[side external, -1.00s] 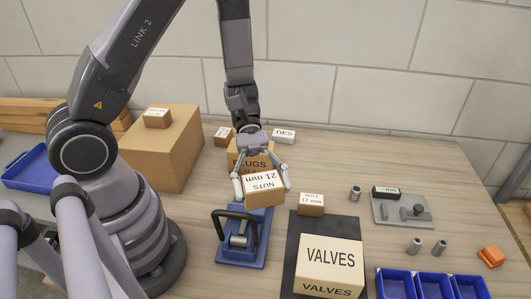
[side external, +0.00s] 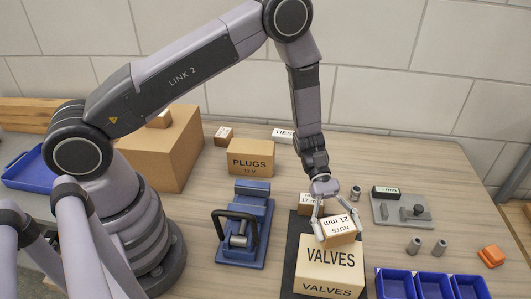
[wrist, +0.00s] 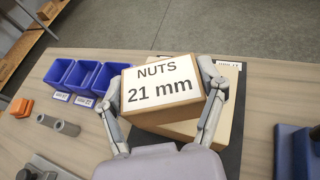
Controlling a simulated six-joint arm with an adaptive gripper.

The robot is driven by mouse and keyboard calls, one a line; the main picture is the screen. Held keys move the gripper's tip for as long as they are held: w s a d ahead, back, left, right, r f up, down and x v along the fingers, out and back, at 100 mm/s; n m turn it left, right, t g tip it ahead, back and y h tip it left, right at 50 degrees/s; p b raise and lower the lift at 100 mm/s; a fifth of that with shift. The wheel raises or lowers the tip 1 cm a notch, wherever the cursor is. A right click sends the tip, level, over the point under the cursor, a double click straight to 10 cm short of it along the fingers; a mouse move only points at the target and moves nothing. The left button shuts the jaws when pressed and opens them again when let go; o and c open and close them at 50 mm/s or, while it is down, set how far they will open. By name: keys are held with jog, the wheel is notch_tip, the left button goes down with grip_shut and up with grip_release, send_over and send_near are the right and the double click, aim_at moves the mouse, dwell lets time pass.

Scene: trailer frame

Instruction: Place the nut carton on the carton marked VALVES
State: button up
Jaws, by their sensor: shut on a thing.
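The nut carton (side external: 337,231), a small brown box with a white label reading NUTS 21 mm, is held between the fingers of my gripper (side external: 335,222). In the wrist view the carton (wrist: 163,88) sits between both fingertips, label facing the camera. In the wrist view the VALVES carton (wrist: 222,128) is mostly hidden beneath the nut carton.
Another small carton (side external: 307,203) stands just behind, partly hidden by my gripper. A blue clamp (side external: 240,235) is left of the dark mat (side external: 291,245). Blue bins (side external: 432,284) are at the right front. A PLUGS carton (side external: 250,158) stands farther back.

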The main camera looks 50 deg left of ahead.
aim_at(334, 238)
jog(key=shift+f, duration=1.4)
jog(key=o, duration=1.2)
jog(key=shift+f, duration=0.15)
